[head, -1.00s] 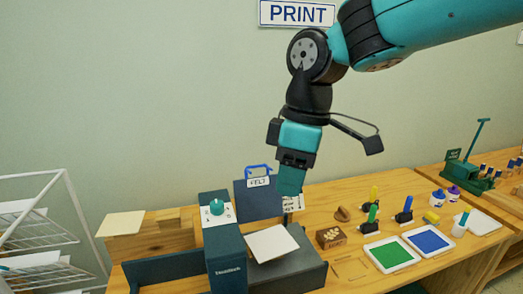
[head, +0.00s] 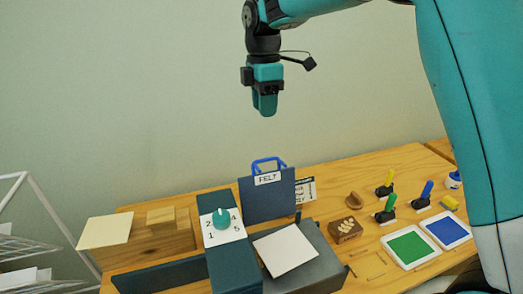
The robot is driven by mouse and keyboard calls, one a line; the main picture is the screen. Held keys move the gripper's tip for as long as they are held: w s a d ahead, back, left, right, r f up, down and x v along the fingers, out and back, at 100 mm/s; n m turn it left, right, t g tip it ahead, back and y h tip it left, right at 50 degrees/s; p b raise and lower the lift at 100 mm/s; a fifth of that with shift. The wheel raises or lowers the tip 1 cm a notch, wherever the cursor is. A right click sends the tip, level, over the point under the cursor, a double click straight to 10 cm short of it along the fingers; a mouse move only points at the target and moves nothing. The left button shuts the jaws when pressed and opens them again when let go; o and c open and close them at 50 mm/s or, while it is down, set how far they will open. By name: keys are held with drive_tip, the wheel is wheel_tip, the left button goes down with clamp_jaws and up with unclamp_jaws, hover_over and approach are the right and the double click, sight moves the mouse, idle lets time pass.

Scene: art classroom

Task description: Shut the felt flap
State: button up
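The felt flap (head: 268,203) is a dark blue panel with a white FELT label and a blue loop handle (head: 268,165) on its top edge. It stands upright, open, at the back of a dark press-like box. A white sheet (head: 284,250) lies on the box in front of it. My gripper (head: 265,106) hangs in the air, pointing down, above the flap in the picture and apart from it. Its teal fingers look close together from this side, but any gap between them is hidden. I see nothing held in it.
A teal knob (head: 221,216) on a numbered white plate sits on the dark column left of the flap. Green (head: 409,247) and blue (head: 445,230) ink pads, stampers and a carved block (head: 345,229) stand to the right. A wire rack is at far left.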

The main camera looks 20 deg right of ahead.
drive_tip(key=f+p, duration=0.1)
drive_tip(key=f, duration=0.3)
drive_tip(key=f+p, duration=0.1)
drive_tip(key=f, duration=0.3)
drive_tip(key=s+f+p, duration=0.1)
drive_tip(key=f, duration=0.3)
drive_tip(key=shift+d+f, duration=0.15)
drive_tip(key=shift+f, duration=0.25)
